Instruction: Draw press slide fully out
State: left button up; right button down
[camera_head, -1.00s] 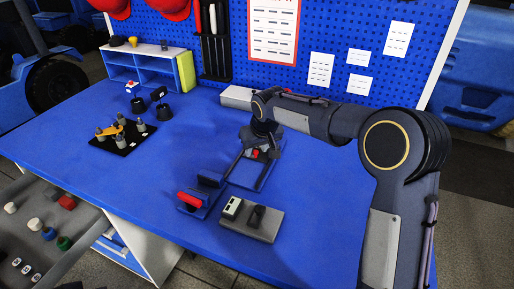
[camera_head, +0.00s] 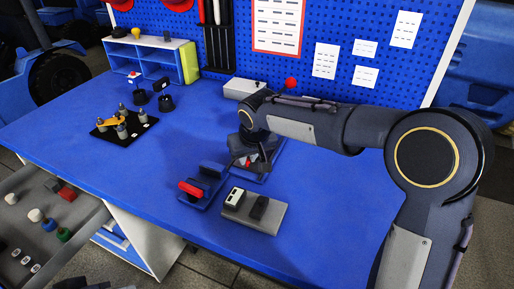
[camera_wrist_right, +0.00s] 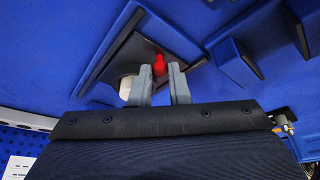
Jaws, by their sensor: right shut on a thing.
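The press slide fixture (camera_head: 263,172) is a dark blue frame with rails on the blue bench, in the middle of the head view. A small red knob (camera_head: 247,163) on the slide shows at my right gripper (camera_head: 246,158). In the right wrist view, the red knob (camera_wrist_right: 158,64) sits between the two grey fingertips of my right gripper (camera_wrist_right: 160,80), which is shut on it. The arm and hand hide the back of the fixture and most of the slide. My left gripper does not show.
A blue fixture with a red handle (camera_head: 190,188) and a grey block (camera_head: 254,212) with dark and white parts stand close in front. A grey box (camera_head: 243,88) and a red ball lever (camera_head: 291,83) are behind. A black peg plate (camera_head: 124,128) is at left. The right bench is clear.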

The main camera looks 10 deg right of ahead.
jog(key=shift+s+a, duration=0.65)
jog(key=shift+s, duration=0.25)
jog(key=c, duration=1.4)
grip_release()
jog(key=shift+s, duration=0.1)
jog(key=shift+r, duration=0.1)
jog(key=shift+r, duration=0.35)
jog(key=p+v, duration=0.1)
jog(key=v, duration=0.6)
jog(key=shift+s+f, duration=0.1)
jog(key=shift+s, duration=0.1)
